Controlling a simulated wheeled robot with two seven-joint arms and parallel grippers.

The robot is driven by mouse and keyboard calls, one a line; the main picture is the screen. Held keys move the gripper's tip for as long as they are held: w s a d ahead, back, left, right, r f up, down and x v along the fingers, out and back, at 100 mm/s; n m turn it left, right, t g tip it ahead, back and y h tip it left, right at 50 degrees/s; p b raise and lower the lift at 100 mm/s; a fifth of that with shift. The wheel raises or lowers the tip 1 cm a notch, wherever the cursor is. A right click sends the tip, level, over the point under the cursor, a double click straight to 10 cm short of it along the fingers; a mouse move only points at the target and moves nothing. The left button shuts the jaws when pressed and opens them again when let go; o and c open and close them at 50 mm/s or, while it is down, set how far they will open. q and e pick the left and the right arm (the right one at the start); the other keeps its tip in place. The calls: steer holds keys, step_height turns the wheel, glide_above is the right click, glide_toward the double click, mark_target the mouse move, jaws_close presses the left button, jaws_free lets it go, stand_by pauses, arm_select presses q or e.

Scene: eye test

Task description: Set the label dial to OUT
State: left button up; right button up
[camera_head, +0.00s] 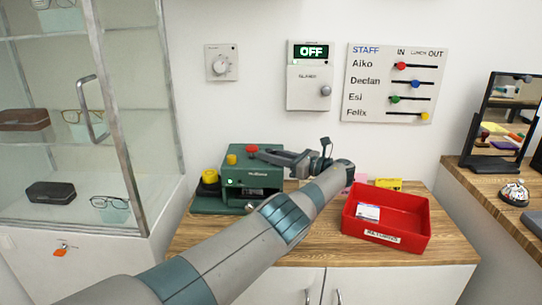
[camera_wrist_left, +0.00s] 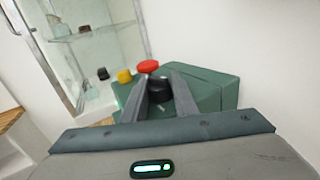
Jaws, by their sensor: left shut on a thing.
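The green machine (camera_head: 240,180) stands on the wooden counter, with a red knob (camera_head: 252,148) and a yellow knob (camera_head: 231,159) on top. It also shows in the left wrist view (camera_wrist_left: 215,88). My left gripper (camera_head: 264,153) reaches over its top from the right. In the left wrist view my left gripper (camera_wrist_left: 158,84) is shut on a black dial (camera_wrist_left: 159,91), with one finger on each side of it. The red knob (camera_wrist_left: 148,66) is just beyond. I cannot read any dial lettering or setting. The dial is hidden in the head view. My right gripper is not in view.
A red tray (camera_head: 372,232) holding a white card stands to the right on the counter. A glass cabinet (camera_head: 130,100) is at left. A wall panel (camera_head: 310,75) reads OFF, beside a staff board (camera_head: 395,82). A mirror (camera_head: 500,120) stands at right.

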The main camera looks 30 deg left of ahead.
arm_select(q)
steer(key=shift+w+d+r, duration=0.1)
steer(key=shift+w+r, duration=0.1)
steer(key=shift+r, duration=0.2)
steer(key=o, duration=0.9)
steer(key=shift+o, duration=0.6)
steer(key=shift+w+f, duration=0.1)
steer(key=shift+f, duration=0.2)
